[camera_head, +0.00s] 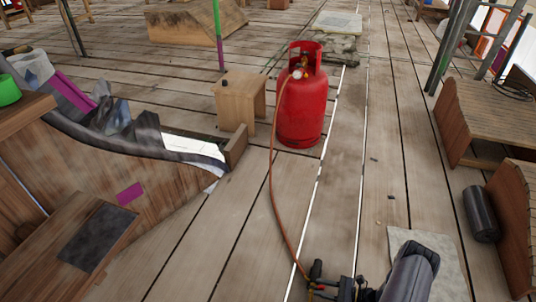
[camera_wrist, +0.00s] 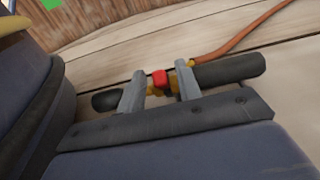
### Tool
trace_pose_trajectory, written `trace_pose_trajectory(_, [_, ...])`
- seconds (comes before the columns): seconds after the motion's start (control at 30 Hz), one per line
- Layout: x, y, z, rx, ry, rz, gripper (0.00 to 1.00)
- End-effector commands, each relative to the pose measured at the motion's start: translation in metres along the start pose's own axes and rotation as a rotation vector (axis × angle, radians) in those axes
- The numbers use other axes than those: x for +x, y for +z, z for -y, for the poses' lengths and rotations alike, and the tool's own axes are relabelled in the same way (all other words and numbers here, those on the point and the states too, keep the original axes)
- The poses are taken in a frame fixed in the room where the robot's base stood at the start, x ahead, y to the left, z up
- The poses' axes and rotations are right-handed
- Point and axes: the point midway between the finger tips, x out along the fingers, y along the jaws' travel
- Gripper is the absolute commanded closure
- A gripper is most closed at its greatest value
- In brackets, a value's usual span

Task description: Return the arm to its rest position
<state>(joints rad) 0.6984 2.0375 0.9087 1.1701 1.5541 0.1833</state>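My gripper (camera_wrist: 160,88) shows in the wrist view with its two grey fingers apart. Between them is the middle of a black-handled tool (camera_wrist: 230,70) with a brass fitting and a red knob. Small gaps show between the fingers and the knob, and the black ends extend past both fingers. In the head view, my dark wrist (camera_head: 410,272) is low at the bottom edge, close to the wooden floor. The tool's black end (camera_head: 316,268) shows just left of it. The fingertips are too small there to make out.
An orange hose (camera_head: 272,190) runs from the tool to a red gas cylinder (camera_head: 302,105) beside a wooden stool (camera_head: 240,98). A curved wooden structure (camera_head: 130,160) fills the left. A black roll (camera_head: 481,213) and wooden panels (camera_head: 490,115) stand right. Plank floor between is mostly clear.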

Motion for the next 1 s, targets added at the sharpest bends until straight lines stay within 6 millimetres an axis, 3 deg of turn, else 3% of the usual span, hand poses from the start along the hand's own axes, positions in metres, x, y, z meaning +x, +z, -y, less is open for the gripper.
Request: trace_pose_trajectory(1.0, [0.024, 0.020, 0.002, -0.003, -0.001, -0.632, 0.67])
